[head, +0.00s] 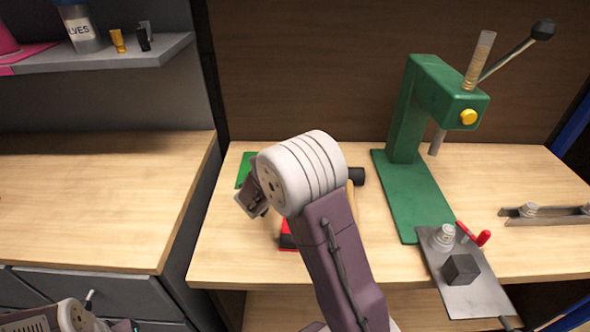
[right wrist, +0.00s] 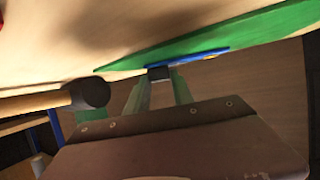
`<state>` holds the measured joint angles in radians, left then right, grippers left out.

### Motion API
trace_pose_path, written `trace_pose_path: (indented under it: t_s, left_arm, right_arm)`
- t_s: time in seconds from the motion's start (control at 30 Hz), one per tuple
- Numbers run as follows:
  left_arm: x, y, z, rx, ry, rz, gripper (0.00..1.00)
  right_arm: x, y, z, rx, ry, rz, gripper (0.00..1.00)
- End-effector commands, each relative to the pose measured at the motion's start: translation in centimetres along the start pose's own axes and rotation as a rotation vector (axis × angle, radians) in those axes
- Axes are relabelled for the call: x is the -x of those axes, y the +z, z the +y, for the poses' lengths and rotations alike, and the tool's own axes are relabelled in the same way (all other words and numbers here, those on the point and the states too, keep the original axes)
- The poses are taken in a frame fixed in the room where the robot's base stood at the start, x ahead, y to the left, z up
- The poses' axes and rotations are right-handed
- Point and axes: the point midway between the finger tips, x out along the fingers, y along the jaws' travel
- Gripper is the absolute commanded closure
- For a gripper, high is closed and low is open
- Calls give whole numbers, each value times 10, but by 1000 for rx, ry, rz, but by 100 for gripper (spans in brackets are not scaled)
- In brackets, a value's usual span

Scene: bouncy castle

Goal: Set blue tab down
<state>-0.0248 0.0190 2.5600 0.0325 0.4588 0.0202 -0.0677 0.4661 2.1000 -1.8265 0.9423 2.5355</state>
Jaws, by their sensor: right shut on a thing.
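The blue tab (right wrist: 200,57) shows in the right wrist view as a thin blue strip at the tips of my right gripper (right wrist: 160,75). The gripper is shut on it. The tab is right against or just off a green surface (right wrist: 255,35); I cannot tell if they touch. In the head view my right wrist hangs over the middle workbench and hides the tab and the fingertips. A green piece (head: 245,166) shows there just behind the wrist. Only links of my left arm show at the bottom left, not its gripper.
A mallet (right wrist: 88,93) with a black head lies near the right gripper. A red item (head: 287,240) is partly hidden under the arm. A green lever press (head: 415,185) stands to the right, with a metal plate (head: 470,295) before it. The bench's front left is clear.

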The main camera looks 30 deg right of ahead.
Motion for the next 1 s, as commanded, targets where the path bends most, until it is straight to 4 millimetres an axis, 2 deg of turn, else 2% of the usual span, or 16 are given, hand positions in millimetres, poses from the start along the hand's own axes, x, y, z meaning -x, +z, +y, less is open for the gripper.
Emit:
trace_pose_path:
  t_s: [0.3,0.33,0.4,0.67,0.83,1.0]
  left_arm:
    - [-8,1,0,0,0,0,64]
    - [-7,1,0,0,0,0,64]
    - [-6,1,0,0,0,0,64]
    - [-6,1,0,0,0,0,64]
    - [4,0,0,0,0,0,64]
    - [0,0,0,0,0,0,64]
  right_arm:
    - [-1,3,0,-2,0,1,100]
    - [-1,3,0,-2,0,0,69]
    - [-1,2,0,-1,0,0,50]
    - [-1,2,0,-1,0,0,50]
    - [3,-4,0,1,0,0,50]
    - [39,-2,-1,0,-6,2,50]
